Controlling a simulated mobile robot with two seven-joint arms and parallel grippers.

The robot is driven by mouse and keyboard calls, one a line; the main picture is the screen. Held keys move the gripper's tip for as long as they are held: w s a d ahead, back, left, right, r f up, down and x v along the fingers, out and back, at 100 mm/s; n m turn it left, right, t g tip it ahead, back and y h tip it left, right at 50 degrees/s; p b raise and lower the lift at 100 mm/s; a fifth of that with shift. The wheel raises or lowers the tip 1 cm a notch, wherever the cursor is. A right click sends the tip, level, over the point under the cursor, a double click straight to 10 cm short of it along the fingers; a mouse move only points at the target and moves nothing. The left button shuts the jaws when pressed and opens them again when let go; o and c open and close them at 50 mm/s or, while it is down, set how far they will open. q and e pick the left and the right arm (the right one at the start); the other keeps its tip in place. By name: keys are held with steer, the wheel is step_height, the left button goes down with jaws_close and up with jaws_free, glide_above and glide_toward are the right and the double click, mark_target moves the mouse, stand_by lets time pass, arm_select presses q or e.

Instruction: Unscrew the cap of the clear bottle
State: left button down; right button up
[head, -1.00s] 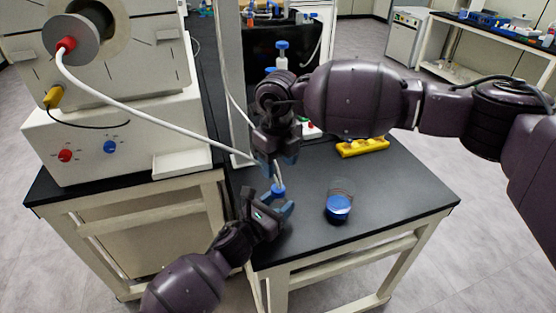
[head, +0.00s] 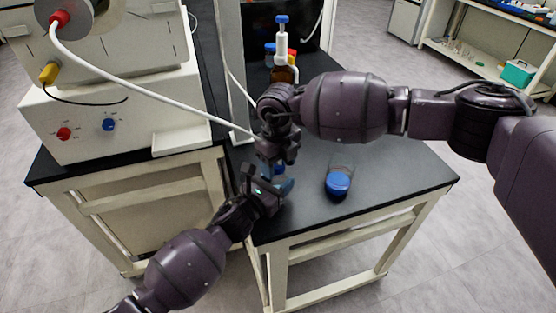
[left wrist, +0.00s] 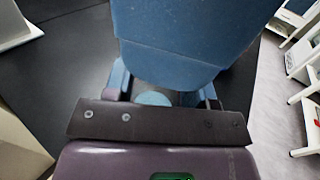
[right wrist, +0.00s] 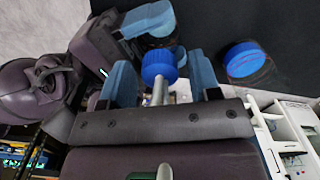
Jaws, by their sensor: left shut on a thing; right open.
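A clear bottle with a blue cap (right wrist: 158,65) is between my two grippers; in the head view they mostly hide it, and only a bit of the cap (head: 280,168) shows. My left gripper (head: 275,187) comes in low from the left and is shut on the bottle. Its fingertip (right wrist: 150,20) shows beside the bottle in the right wrist view. My right gripper (right wrist: 163,80) is open and points down from above, with its blue fingers on either side of the cap. In the left wrist view, a large blue finger covers the upper middle and hides the bottle.
A second blue-capped clear jar (head: 338,182) stands alone on the black table (head: 400,175), right of the grippers. A brown bottle with a white top (head: 283,65) stands at the back. The freeze dryer (head: 120,115) and its white hose are at the left. The table's right side is clear.

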steer(key=c, duration=0.9)
steer(key=n, duration=0.6)
steer(key=shift+c, duration=0.2)
steer(key=shift+r, duration=0.4)
steer(key=shift+r, duration=0.7)
steer(key=shift+r, duration=0.1)
steer(key=shift+r, duration=1.95)
arm_select(q)
steer(key=shift+c, duration=1.9)
jaws_free()
